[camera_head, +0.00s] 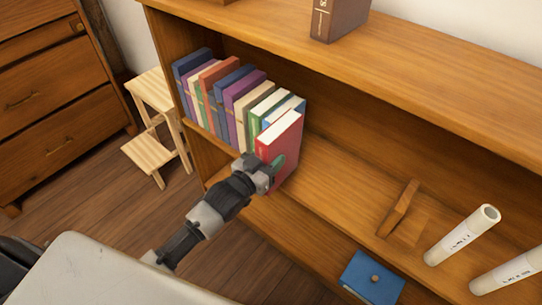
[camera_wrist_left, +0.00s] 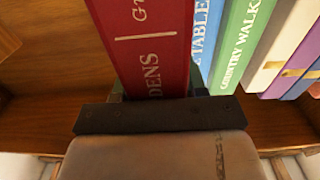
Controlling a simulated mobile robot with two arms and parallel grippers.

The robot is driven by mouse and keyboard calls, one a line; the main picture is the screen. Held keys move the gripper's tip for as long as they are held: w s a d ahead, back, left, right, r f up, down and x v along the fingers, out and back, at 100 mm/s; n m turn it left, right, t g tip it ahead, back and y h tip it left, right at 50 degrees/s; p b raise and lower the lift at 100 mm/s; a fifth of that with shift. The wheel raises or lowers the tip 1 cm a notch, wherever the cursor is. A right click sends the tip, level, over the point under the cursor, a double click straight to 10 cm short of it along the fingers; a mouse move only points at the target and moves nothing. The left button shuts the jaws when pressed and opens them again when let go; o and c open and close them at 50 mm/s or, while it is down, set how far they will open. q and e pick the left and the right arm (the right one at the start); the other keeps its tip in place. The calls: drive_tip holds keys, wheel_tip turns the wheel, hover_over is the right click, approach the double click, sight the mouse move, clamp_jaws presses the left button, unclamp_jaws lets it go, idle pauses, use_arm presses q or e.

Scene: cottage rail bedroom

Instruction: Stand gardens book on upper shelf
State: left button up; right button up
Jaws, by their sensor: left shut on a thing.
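The gardens book (camera_head: 279,146) is red with a white top edge and stands upright at the right end of a row of books on the bookcase's upper shelf (camera_head: 335,185). In the left wrist view its red spine (camera_wrist_left: 147,45) shows the letters "DENS". My left gripper (camera_head: 274,170) is shut on the lower part of this book. In the left wrist view the gripper's dark bar crosses in front of the spine's lower end. Whether the book's bottom touches the shelf is hard to tell. My right gripper is not in view.
Several upright books (camera_head: 225,95) fill the shelf's left end; a blue one (camera_wrist_left: 207,40) is beside the red book. A wooden bookend (camera_head: 398,208) and white rolls (camera_head: 462,236) are to the right. A brown book (camera_head: 338,17) stands on top. A blue box (camera_head: 372,279) is lower. A step stool (camera_head: 152,115) is left.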

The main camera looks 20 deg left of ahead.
use_arm(q)
drive_tip(key=shift+r, duration=0.15)
drive_tip(key=o, duration=1.2)
drive_tip(key=shift+s+f, duration=0.1)
drive_tip(key=shift+f, duration=0.15)
drive_tip(key=shift+s+a, duration=0.1)
drive_tip(key=shift+s, duration=0.05)
drive_tip(key=p+v, duration=0.4)
drive_tip(key=v, duration=1.3)
drive_tip(key=shift+s+r+p, duration=0.15)
drive_tip(key=shift+r+p, duration=0.05)
drive_tip(key=shift+p, duration=0.2)
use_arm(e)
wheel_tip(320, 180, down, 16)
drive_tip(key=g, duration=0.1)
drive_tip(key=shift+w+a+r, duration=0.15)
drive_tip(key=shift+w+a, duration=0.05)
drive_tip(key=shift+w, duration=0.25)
